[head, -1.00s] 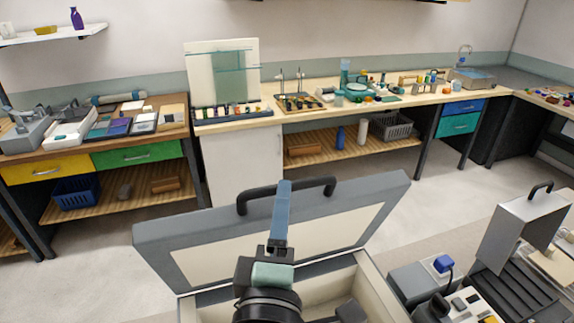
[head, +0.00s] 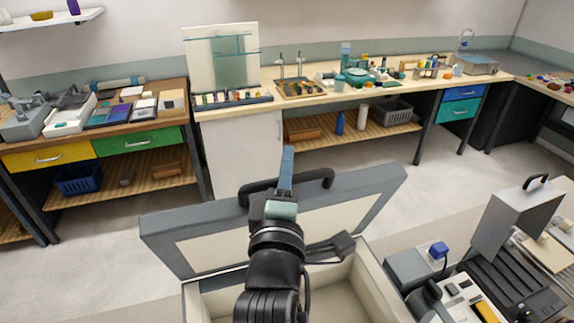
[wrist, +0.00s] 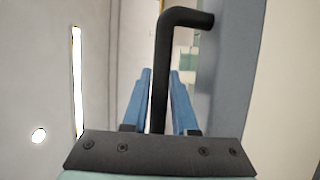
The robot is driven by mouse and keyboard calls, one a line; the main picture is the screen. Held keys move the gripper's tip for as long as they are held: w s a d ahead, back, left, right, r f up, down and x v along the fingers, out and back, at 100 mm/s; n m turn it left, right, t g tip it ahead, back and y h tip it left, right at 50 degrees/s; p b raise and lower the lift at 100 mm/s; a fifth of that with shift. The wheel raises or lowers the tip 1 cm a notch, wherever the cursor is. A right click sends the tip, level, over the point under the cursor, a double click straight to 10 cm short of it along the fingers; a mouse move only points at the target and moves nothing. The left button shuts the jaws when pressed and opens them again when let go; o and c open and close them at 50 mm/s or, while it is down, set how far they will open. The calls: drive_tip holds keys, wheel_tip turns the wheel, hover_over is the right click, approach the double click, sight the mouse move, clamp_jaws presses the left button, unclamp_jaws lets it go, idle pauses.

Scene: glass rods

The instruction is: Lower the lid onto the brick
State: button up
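The grey-framed lid (head: 375,205) with a pale inner panel stands tilted open at the back of a cream-lined box (head: 375,285). A black bar handle (head: 318,178) is on the lid's upper edge; it also shows in the wrist view (wrist: 160,70). My gripper (head: 287,152) reaches over the handle, and its blue fingers (wrist: 160,85) stand on either side of the bar. The fingers look apart, with narrow pale gaps beside the bar. My arm hides part of the lid and box. I cannot make out a brick at the box.
A grey appliance with a raised metal hood (head: 515,215) stands right of the box. Brown blocks lie on the lower shelves at left (head: 167,169) and centre (head: 302,132). Benches with glassware line the wall. Grey floor lies clear between lid and benches.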

clamp_jaws()
idle(1.1)
